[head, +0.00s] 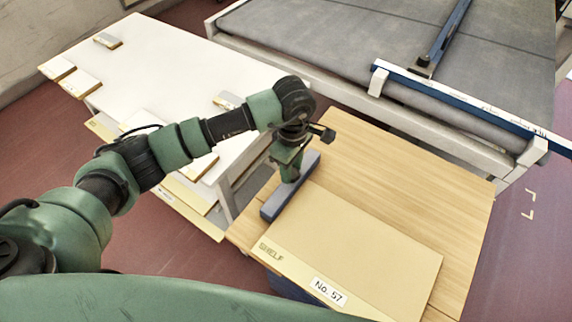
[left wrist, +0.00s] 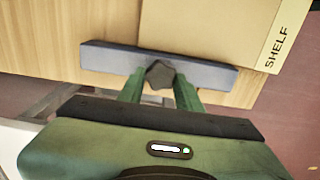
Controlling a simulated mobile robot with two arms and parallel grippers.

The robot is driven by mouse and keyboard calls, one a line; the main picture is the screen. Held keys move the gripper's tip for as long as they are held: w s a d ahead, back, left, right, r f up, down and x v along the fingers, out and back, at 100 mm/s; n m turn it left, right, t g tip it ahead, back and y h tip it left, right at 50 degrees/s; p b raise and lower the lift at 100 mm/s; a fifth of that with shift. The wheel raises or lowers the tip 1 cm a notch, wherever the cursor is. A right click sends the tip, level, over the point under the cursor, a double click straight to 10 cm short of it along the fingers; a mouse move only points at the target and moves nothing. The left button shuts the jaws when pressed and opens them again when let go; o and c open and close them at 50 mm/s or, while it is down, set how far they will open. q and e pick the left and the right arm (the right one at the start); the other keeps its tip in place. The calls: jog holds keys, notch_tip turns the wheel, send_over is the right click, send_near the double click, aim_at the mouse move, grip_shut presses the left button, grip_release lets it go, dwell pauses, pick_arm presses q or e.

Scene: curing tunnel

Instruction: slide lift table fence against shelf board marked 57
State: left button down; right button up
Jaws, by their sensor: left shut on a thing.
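The lift table (head: 380,160) has a wood-grain top. The pale tan shelf board (head: 350,240) lies flat on it, with a "No. 57" label (head: 328,291) and "SHELF" printed at a corner. The fence (head: 271,208), a blue-grey bar, lies along the board's left edge and reaches past its far corner. My left gripper (head: 290,172) is over the fence, shut on its dark knob (left wrist: 160,75). In the left wrist view the fence (left wrist: 108,57) meets the board (left wrist: 205,25) with no clear gap; firm contact cannot be judged. My right gripper is not in view.
A white table (head: 165,65) with several small tan-edged pieces stands at the left, with more boards on a lower level. A grey conveyor (head: 370,35) with a blue-and-white rail (head: 480,105) lies behind the lift table. Bare wood shows behind the board.

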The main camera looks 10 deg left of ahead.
pick_arm(q)
jog(key=shift+d+r, duration=0.1)
jog(key=c, duration=1)
grip_release()
jog(key=shift+o, duration=0.2)
notch_tip(320, 180, up, 7)
jog(key=shift+f+b, duration=0.1)
jog(key=shift+b, duration=0.9)
jog(key=shift+r, duration=0.5)
